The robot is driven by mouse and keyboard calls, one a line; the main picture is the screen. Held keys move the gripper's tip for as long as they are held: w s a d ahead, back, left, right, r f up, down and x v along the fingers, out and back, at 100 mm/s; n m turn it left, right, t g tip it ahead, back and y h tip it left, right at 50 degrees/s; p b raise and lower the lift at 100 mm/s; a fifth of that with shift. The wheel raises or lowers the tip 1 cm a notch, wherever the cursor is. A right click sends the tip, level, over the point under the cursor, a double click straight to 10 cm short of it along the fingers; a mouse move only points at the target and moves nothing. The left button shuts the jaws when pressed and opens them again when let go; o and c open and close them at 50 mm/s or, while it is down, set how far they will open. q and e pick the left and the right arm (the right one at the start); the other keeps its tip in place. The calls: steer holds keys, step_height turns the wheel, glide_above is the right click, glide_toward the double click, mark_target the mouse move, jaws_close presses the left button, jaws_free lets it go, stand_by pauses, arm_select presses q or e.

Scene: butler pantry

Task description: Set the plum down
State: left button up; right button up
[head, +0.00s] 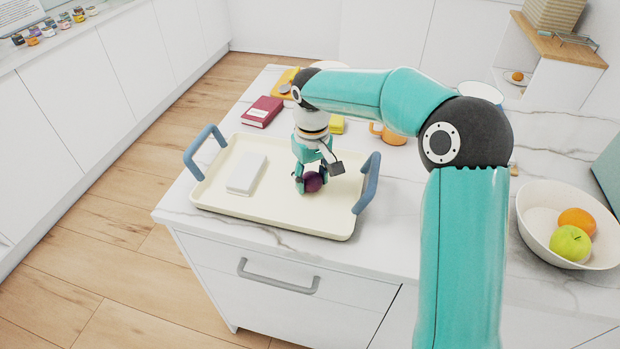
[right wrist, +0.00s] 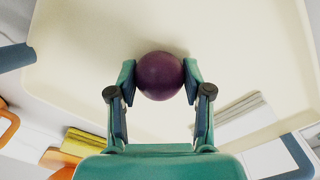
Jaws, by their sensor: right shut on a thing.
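The dark purple plum (head: 313,182) is between the fingers of my right gripper (head: 310,180), over the right half of the cream tray (head: 270,217). In the right wrist view the plum (right wrist: 159,76) is held between both fingertips (right wrist: 160,78), with the tray surface (right wrist: 90,60) behind it. The plum is at or very near the tray surface; I cannot tell whether it touches. My left gripper is not in view.
A white box-like item (head: 247,174) lies in the tray's left half. The tray has blue handles (head: 206,150). Behind it are a red book (head: 262,112), a yellow item (head: 337,125) and an orange mug (head: 388,134). A white fruit bowl (head: 540,222) stands at right.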

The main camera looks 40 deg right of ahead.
mark_target(311, 174)
steer(key=o, duration=1.2)
step_height(311, 174, up, 12)
steer(key=shift+r+p, duration=0.1)
steer(key=shift+p, duration=0.55)
